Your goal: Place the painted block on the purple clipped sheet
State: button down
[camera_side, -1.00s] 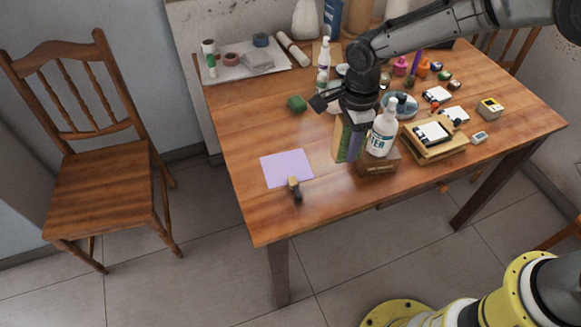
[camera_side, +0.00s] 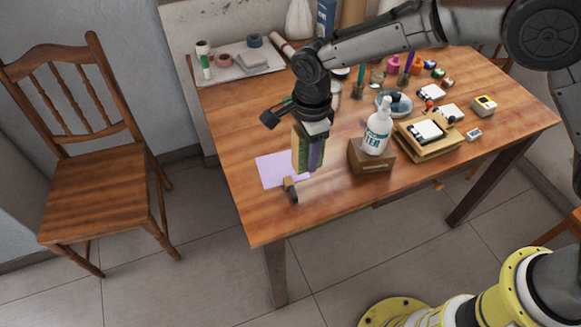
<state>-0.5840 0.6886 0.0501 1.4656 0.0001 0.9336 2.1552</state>
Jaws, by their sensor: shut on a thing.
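My gripper (camera_side: 312,128) is shut on the painted block (camera_side: 303,150), a tall piece with tan, green and purple faces. The block hangs upright below the jaws, in front of the right edge of the purple sheet (camera_side: 274,170). I cannot tell how far above the sheet or table its lower end is. The sheet lies flat near the table's front left edge, its right part hidden by the block. A clip with a dark handle (camera_side: 291,189) sits at the sheet's front edge.
A white bottle (camera_side: 377,132) stands on a brown wooden box (camera_side: 371,158) just right of the block. A wooden tray (camera_side: 430,147) lies further right. A grey tray (camera_side: 240,68) with rolls is at the back left. The table left of the sheet is clear.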

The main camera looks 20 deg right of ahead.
jog(key=w+f, duration=0.1)
jog(key=w+a+f, duration=0.1)
jog(key=f, duration=0.1)
jog(key=w+a+f, duration=0.1)
jog(key=f, duration=0.1)
jog(key=shift+w+a+f, duration=0.1)
jog(key=shift+w+a, duration=0.05)
jog(key=shift+w, duration=0.05)
jog(key=shift+w+f, duration=0.1)
jog(key=shift+f, duration=1.5)
jog(key=shift+f, duration=0.2)
jog(key=shift+c, duration=2.2)
grip_release()
jog(key=shift+r, duration=0.15)
notch_tip(320, 180, up, 12)
jog(key=shift+r, duration=0.1)
